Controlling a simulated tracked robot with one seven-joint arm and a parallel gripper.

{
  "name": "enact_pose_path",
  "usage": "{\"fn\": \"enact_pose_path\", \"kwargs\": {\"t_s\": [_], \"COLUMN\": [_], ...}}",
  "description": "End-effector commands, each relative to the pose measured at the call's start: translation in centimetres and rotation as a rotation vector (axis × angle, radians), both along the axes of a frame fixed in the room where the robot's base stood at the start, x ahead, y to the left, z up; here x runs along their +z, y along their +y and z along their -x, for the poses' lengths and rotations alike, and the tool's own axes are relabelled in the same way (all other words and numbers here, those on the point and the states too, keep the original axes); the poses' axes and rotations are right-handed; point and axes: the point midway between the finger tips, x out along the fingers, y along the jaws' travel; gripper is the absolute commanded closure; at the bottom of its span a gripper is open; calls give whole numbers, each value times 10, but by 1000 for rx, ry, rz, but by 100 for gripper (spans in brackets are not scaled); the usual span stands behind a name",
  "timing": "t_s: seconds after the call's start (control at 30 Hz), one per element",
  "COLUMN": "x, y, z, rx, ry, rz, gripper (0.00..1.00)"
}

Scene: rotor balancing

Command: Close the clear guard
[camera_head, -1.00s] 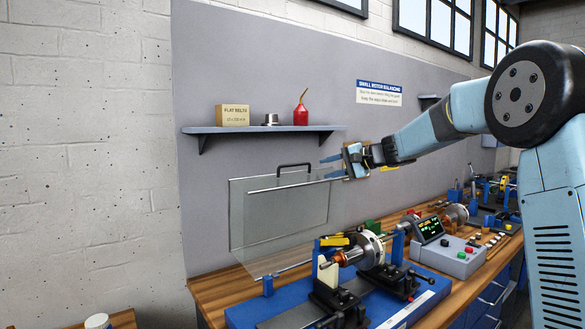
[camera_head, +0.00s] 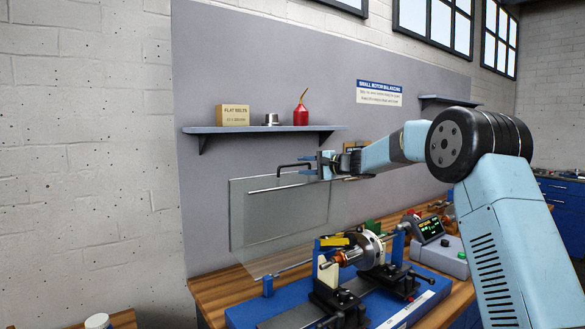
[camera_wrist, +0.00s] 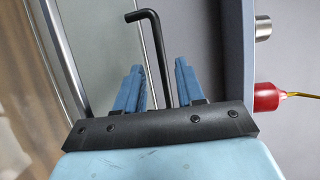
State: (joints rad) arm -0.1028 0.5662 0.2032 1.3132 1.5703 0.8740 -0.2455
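The clear guard (camera_head: 285,210) stands raised, a flat see-through panel behind the balancing machine. Its black bar handle (camera_head: 293,166) is at the top edge. My gripper (camera_head: 318,165) is at the right end of this handle. In the wrist view the handle (camera_wrist: 156,45) runs between the two blue fingers of my gripper (camera_wrist: 158,75), with a gap on each side. The fingers are open and not clamped on it. The rotor (camera_head: 362,249) sits on the blue machine base (camera_head: 250,316) below the guard.
A shelf (camera_head: 262,130) above the guard holds a flat belts box (camera_head: 232,115), a small metal pot and a red oil can (camera_head: 301,113). In the wrist view the oil can (camera_wrist: 265,97) is close on the right. A control box (camera_head: 440,252) stands right of the rotor.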

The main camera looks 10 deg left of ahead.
Motion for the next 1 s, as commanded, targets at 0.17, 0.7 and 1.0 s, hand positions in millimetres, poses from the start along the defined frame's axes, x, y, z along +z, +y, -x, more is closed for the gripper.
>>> {"fn": "enact_pose_path", "kwargs": {"t_s": [0.17, 0.7, 1.0], "x": [-4, -6, -6], "y": [29, 54, 53], "z": [-11, -22, -22], "rx": [3, 0, 0], "ry": [-1, 0, 0], "rz": [0, 0, 0], "gripper": [62, 62, 82]}}
